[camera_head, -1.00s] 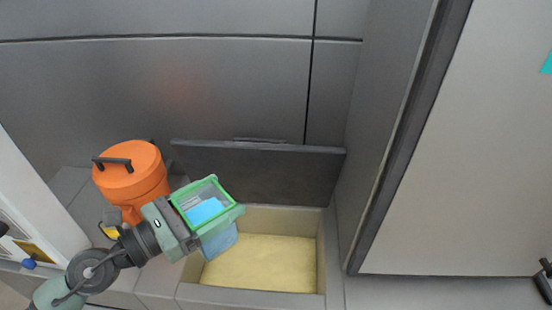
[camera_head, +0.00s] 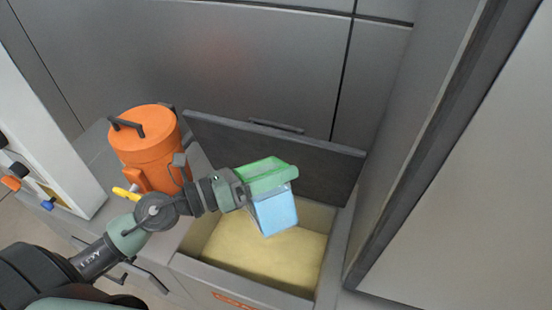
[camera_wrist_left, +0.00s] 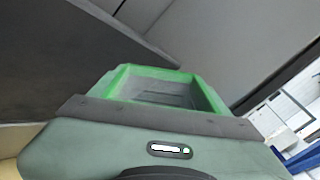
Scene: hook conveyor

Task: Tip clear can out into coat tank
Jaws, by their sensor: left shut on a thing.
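The clear can has a green rim and a see-through, light blue body (camera_head: 275,212). It hangs above the open coat tank (camera_head: 215,277), a grey bin with a pale yellow bottom, and leans a little in the head view. My left gripper (camera_head: 243,187) is shut on the can's green upper part from the left side. In the left wrist view the can's green rim (camera_wrist_left: 160,75) stands beyond my gripper, with a grey inside. Whether anything is left in the can is hard to tell. My right gripper is out of view.
The tank's dark lid (camera_head: 270,148) stands raised behind the tank. An orange drum (camera_head: 150,155) with a black handle stands to the left, close to my arm. A grey wall panel (camera_head: 425,150) rises close on the right.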

